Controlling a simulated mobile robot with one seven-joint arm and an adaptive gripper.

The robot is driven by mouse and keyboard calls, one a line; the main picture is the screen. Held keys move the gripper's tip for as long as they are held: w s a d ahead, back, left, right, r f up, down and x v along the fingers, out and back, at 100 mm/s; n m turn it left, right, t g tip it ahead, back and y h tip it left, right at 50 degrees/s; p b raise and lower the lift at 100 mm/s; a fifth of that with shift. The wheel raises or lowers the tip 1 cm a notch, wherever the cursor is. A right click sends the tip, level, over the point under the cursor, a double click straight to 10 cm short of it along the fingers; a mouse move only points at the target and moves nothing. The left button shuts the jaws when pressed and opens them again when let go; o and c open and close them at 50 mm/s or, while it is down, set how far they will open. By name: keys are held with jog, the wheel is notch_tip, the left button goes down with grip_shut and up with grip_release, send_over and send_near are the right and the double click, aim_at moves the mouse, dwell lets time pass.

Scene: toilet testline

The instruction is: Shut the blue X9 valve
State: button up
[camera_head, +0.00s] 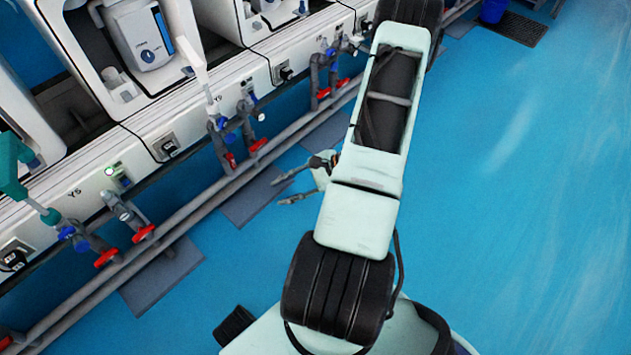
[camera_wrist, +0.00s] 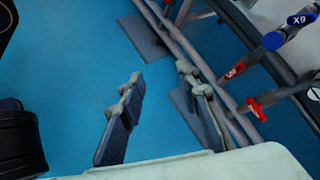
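My gripper (camera_head: 278,192) is right of and below that knob, over the floor and apart from the pipes. In the wrist view my gripper (camera_wrist: 158,71) has its fingers spread with nothing between them. The blue knob lies beyond the right finger, not touched.
Red valve handles (camera_wrist: 236,70) sit near the blue knob. Long grey pipes (camera_head: 190,218) run along the bench front, with dark mats (camera_head: 250,197) below. Another station with blue and red valves (camera_head: 82,244) stands at the left. The blue floor (camera_head: 510,200) at right is clear.

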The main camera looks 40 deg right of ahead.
jog(key=s+d+r+n+g+h, duration=0.1)
jog(key=s+d+r+n+g, duration=0.1)
jog(key=s+d, duration=0.4)
jog(key=shift+d+r+n+g+h, duration=0.2)
jog(key=shift+r+n+g+h, duration=0.15)
jog(key=shift+n+g, duration=0.25)
jog(key=shift+w+p, duration=0.1)
jog(key=shift+p, duration=0.2)
